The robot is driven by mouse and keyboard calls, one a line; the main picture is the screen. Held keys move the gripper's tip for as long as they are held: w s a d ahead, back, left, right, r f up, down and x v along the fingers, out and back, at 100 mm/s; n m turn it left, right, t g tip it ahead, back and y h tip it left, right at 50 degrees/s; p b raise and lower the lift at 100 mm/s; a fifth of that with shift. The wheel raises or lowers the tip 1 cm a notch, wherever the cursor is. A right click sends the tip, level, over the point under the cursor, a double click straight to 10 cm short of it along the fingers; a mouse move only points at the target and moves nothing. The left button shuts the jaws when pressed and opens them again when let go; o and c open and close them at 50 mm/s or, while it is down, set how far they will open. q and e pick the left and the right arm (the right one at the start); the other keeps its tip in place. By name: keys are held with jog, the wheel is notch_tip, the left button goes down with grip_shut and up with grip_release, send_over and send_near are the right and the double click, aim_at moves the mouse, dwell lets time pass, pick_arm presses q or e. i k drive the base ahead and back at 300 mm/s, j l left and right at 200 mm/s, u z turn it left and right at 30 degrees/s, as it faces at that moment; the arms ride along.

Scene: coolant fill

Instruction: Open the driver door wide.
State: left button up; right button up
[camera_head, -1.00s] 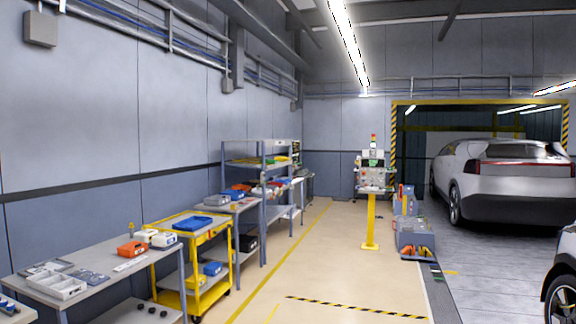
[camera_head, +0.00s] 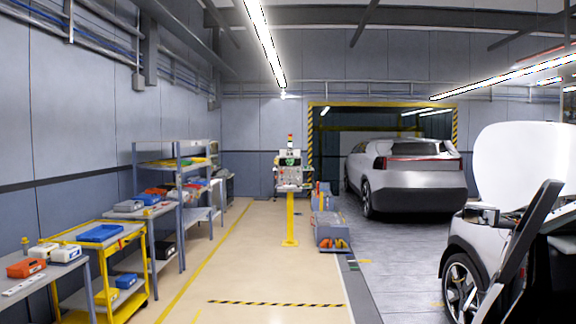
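A white car (camera_head: 457,249) stands at the right edge with its front wheel (camera_head: 462,290) showing. A large pale raised panel (camera_head: 522,165), which looks like its hood, stands up above it. A dark slanted frame part (camera_head: 528,240) crosses the car's near side. I cannot tell whether it belongs to the driver door or to the windshield pillar. The rest of the car is cut off by the right edge. Neither of my grippers is in view.
A yellow cart (camera_head: 143,262) and a shelf rack (camera_head: 181,200) line the left wall. A yellow-post station (camera_head: 290,215) stands ahead, with a grey toolbox unit (camera_head: 331,236) beside it. A silver car (camera_head: 415,190) is parked at the back. The beige floor (camera_head: 250,280) between is clear.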

aim_at(524, 257)
jog(key=z, duration=1.35)
jog(key=j+z, duration=0.2)
jog(key=j, duration=0.6)
jog(key=j+z, duration=0.15)
jog(key=j, duration=0.7)
jog(key=j+z, duration=0.2)
jog(key=j, duration=0.6)
jog(key=j+z, duration=0.2)
jog(key=j, duration=0.6)
jog(key=i+l, duration=0.4)
jog(key=i+l+u, duration=0.1)
jog(key=i+l, duration=0.7)
jog(key=l, duration=0.25)
jog(key=i+l+u, duration=0.1)
jog(key=i+l, duration=0.7)
jog(key=l, duration=0.25)
